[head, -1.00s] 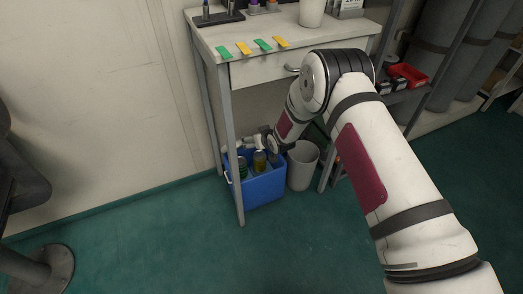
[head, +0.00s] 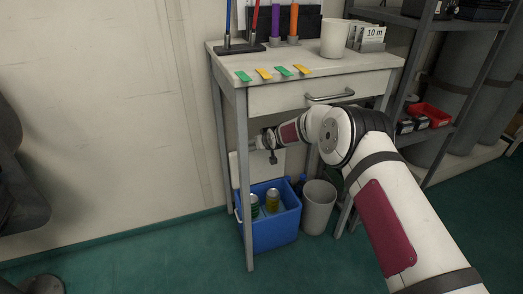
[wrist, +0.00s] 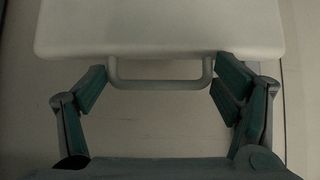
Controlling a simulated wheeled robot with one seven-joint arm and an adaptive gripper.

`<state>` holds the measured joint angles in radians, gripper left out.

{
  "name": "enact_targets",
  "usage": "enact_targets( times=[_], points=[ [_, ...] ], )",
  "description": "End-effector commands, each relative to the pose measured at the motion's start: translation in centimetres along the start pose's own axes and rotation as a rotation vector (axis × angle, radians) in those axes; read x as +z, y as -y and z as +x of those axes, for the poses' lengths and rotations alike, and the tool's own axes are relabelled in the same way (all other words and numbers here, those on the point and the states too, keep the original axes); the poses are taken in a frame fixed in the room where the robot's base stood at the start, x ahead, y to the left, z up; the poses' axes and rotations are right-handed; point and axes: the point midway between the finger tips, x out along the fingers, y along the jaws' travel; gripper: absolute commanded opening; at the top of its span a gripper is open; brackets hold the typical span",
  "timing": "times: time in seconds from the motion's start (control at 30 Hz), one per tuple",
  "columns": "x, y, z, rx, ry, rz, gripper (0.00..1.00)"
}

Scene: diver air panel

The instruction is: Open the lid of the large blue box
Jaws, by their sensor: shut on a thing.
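The large blue box (head: 272,230) stands on the floor under the desk, its top open with cans (head: 272,200) showing inside. Its white lid (head: 284,165) is raised nearly upright at the back of the box, partly hidden by my arm. In the wrist view the pale lid (wrist: 160,30) fills the top, with a bar handle (wrist: 160,84) along its edge. My gripper (head: 260,142) is at the lid's upper edge under the desk.
The desk (head: 228,66) with a drawer (head: 300,95) is above, and its front leg (head: 244,190) stands close before the box. A grey bin (head: 318,207) is right of the box. Shelving (head: 455,80) stands further right. The floor in front is clear.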

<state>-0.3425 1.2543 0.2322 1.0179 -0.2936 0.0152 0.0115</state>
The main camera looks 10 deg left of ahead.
Motion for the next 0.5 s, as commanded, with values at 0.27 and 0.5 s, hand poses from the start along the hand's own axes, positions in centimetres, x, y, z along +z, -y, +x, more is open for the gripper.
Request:
enact_targets(
  times=[0.27, 0.5],
  points=[
    [-0.47, -0.18, 0.11, 0.002, -0.008, 0.001, 0.33],
    [-0.40, -0.24, 0.11, 0.003, -0.006, 0.000, 0.94]
  ],
)
